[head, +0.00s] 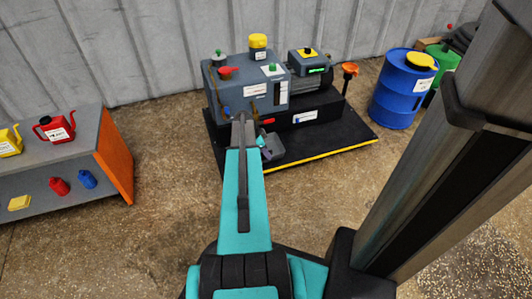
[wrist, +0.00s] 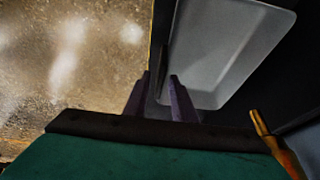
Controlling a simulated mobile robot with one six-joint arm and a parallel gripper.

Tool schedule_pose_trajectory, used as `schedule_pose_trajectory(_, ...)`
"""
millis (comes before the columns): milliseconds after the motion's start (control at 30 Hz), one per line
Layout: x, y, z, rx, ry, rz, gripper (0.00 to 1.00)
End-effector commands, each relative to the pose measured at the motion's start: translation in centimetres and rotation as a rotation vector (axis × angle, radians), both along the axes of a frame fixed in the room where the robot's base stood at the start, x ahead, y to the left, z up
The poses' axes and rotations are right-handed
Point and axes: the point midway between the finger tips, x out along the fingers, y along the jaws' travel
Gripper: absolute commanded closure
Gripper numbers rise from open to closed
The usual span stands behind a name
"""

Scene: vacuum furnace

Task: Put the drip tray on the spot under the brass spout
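The drip tray (wrist: 225,45) is a shallow pale-grey pan with rounded corners, large in the wrist view. It shows small and partly hidden in the head view (head: 272,150), on the black base at the front of the furnace unit. My gripper (wrist: 160,76) has its two purple fingertips at the tray's left edge, with a thin dark upright part between them. Gaps show beside that part, so the fingers look open around it. A brass-coloured piece (wrist: 261,124), possibly the brass spout, shows at lower right in the wrist view. The spot for the tray cannot be made out.
The grey furnace unit (head: 240,92) stands on a black base (head: 335,142) with a yellow front edge. A bench (head: 105,140) with red and yellow cans is at left. A blue drum (head: 398,95) stands at right. The floor between bench and base is clear.

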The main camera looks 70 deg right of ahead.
Motion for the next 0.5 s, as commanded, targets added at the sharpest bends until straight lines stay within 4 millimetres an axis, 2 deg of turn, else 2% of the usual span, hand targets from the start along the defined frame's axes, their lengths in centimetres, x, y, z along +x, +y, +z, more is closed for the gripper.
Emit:
schedule_pose_trajectory(333, 0.01, 0.06, 0.0, 0.002, 0.0, 0.001, 0.71)
schedule_pose_trajectory(500, 0.22, 0.21, 0.76, 0.0, 0.0, 0.001, 0.71)
